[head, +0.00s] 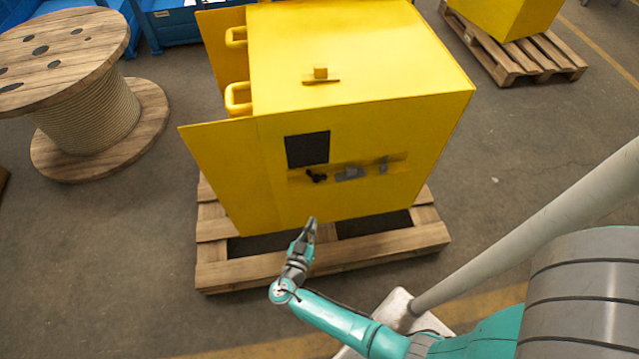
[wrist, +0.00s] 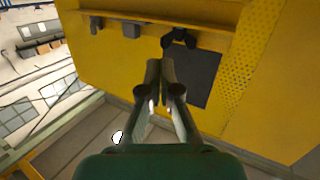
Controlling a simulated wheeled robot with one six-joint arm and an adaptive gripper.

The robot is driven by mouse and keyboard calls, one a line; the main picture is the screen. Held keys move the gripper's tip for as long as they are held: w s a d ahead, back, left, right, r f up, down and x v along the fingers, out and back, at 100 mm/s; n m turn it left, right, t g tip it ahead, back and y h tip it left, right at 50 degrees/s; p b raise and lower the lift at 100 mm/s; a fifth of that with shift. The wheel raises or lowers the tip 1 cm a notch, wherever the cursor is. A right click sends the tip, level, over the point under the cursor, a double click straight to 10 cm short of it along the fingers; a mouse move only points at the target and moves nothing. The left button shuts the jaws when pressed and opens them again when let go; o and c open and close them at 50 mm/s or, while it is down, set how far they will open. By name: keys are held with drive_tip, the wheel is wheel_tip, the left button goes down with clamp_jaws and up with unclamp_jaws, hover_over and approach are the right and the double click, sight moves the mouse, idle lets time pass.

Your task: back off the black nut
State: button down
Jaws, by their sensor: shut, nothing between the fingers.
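The black nut (head: 316,176), a dark lobed knob, sits on the front of the yellow cabinet (head: 360,60), just below a dark square panel (head: 307,149). In the wrist view the nut (wrist: 179,38) is beyond my fingertips and slightly right of them. My gripper (head: 311,224) is in front of the cabinet, below the nut in the head view and apart from it. In the wrist view my gripper (wrist: 164,68) has its fingers together with nothing between them.
A grey block (head: 350,172) and a smaller grey fitting (head: 383,165) sit in the same recessed strip, right of the nut. The cabinet's open door (head: 215,165) stands at the left. A wooden pallet (head: 240,275) lies under it. A cable spool (head: 85,110) stands at left.

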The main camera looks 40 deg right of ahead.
sight(325, 178)
drive_tip(key=shift+m+h, duration=0.7)
drive_tip(key=x, duration=0.4)
drive_tip(key=w+r+x, duration=0.1)
drive_tip(key=x, duration=0.4)
drive_tip(key=w+a+r+x, duration=0.1)
drive_tip(key=x, duration=0.4)
drive_tip(key=shift+w+r, duration=0.1)
drive_tip(key=shift+d+t, duration=0.25)
drive_tip(key=shift+t, duration=0.05)
drive_tip(key=shift+d+n+t+y, duration=0.5)
drive_tip(key=shift+n+t+y, duration=0.1)
drive_tip(key=shift+n+t, duration=0.2)
drive_tip(key=shift+d+n+t+y, duration=0.2)
drive_tip(key=shift+n+t+y, duration=0.5)
drive_tip(key=shift+t, duration=0.2)
drive_tip(key=shift+d, duration=0.15)
drive_tip(key=shift+w+d+r, duration=0.1)
drive_tip(key=shift+d, duration=0.15)
